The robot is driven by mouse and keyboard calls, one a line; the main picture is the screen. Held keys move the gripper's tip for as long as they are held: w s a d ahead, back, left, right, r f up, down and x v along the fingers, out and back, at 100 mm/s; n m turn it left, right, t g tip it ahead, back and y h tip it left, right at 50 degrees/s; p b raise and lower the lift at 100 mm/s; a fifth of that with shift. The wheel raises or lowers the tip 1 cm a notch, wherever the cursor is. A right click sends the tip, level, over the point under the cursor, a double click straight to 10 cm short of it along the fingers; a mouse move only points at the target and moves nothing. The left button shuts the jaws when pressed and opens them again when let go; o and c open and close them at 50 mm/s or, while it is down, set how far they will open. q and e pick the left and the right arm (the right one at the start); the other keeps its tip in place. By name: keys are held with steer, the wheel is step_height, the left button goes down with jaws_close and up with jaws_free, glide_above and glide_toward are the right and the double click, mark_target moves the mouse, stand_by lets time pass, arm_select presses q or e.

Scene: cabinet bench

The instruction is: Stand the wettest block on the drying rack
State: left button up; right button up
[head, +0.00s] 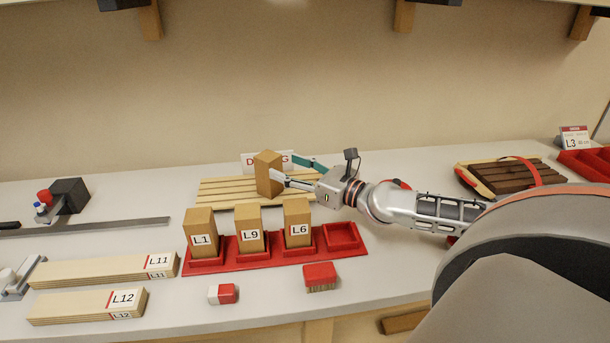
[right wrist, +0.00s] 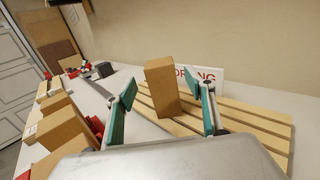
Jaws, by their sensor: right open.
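A plain wooden block (head: 269,174) stands upright on the slatted drying rack (head: 215,192), in front of the drying sign (right wrist: 208,76). My right gripper (head: 290,180) is open at the block. In the right wrist view the block (right wrist: 161,85) stands between the spread green-padded fingers (right wrist: 168,105), with a gap on each side. Blocks L1 (head: 201,226), L9 (head: 249,226) and L6 (head: 297,220) stand in the red tray (head: 275,255). The tray's rightmost slot (head: 341,236) is empty. My left gripper is not in view.
Boards L11 (head: 105,270) and L12 (head: 88,305) lie at the left. A red-and-white eraser-like piece (head: 222,294) and a red brush (head: 320,276) lie in front of the tray. A dark slatted board (head: 508,176) lies at the right.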

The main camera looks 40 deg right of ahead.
steer(key=shift+v, duration=2.3)
steer(key=shift+r, duration=0.1)
